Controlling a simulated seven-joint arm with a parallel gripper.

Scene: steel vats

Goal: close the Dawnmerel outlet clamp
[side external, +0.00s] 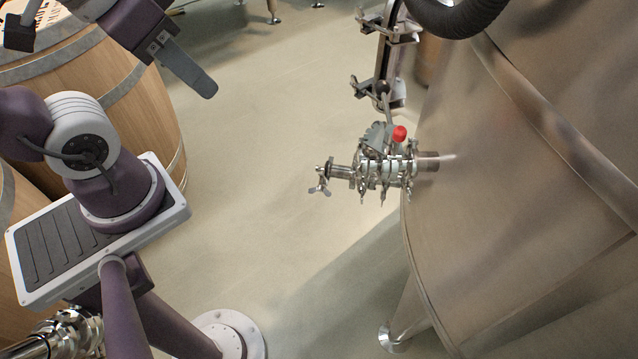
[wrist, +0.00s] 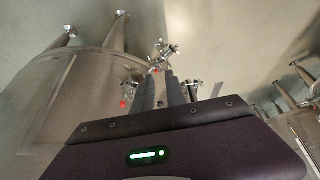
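A steel outlet valve (side external: 380,168) with a red knob (side external: 400,132) sticks out leftward from a large vat. Several clamps with wing nuts ring it. A wing nut (side external: 320,184) hangs at its free left end; I cannot tell whether a clamp there is open or shut. No Dawnmerel name is readable. My gripper (side external: 207,88) is at upper left in the side view, well apart from the outlet. In the wrist view my gripper (wrist: 160,78) shows two grey fingers with an empty gap between them. Red-knobbed fittings (wrist: 163,52) lie beyond the fingertips.
The large steel vat (side external: 500,200) fills the right side. A dark hose (side external: 455,18) and bracketed fittings (side external: 385,60) hang above the outlet. Wooden barrels (side external: 130,110) stand at left. The floor between my arm and the outlet is clear.

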